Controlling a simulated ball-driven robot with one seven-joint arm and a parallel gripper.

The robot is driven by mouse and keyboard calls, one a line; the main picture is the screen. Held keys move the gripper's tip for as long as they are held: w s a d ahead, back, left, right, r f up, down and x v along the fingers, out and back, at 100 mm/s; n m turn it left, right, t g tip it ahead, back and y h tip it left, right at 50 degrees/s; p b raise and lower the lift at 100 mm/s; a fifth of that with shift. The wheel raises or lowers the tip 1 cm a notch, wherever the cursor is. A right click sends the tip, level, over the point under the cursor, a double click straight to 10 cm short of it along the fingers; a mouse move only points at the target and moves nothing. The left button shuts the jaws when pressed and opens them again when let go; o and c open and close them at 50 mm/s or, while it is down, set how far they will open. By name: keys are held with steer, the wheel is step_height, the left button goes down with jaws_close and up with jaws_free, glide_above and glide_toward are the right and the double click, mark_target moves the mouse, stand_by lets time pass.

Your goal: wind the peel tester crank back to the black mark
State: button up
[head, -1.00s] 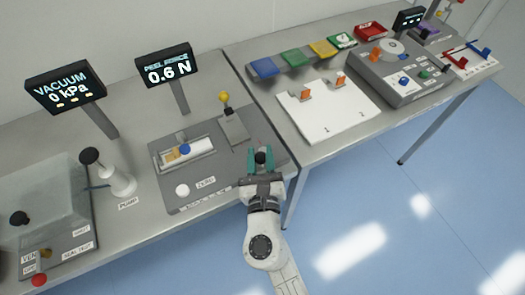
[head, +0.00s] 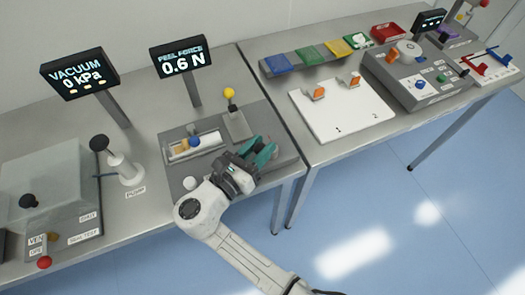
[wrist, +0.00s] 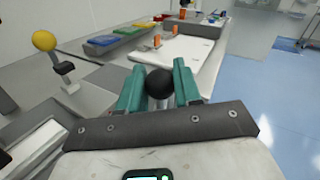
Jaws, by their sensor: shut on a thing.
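The peel tester (head: 270,113) is a grey plate on the left bench. It carries a sample slide with a blue knob (head: 194,142), a yellow-knobbed lever (head: 229,93) and a white button (head: 190,183). Its display (head: 180,60) reads PEEL FORCE 0.6 N. My gripper (head: 264,154) is at the plate's front right, its teal fingers shut on the black crank knob (wrist: 160,84), which shows between them in the wrist view. The crank arm and the black mark are hidden or cannot be made out.
To the left stand a pump (head: 122,167) with a black-knobbed handle, a vacuum chamber (head: 50,200) and a display (head: 80,73) reading 0 kPa. The right bench holds a white board (head: 340,118), coloured trays and a grey control box (head: 425,77). Open floor lies in front.

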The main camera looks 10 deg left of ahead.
steer(key=shift+w+a+m+g+h+b, duration=0.15)
steer(key=shift+m+g+h+b, duration=0.25)
steer(key=shift+h, duration=0.2)
steer(key=shift+w+a+m+g+h+b, duration=0.15)
steer(key=shift+m+g+h+b, duration=0.15)
steer(key=shift+m+h, duration=0.25)
steer(key=o, duration=1)
steer(key=b+v, duration=0.2)
steer(key=v, duration=0.8)
steer(key=shift+s+a, duration=0.25)
steer(key=shift+a, duration=0.05)
steer(key=shift+o, duration=0.2)
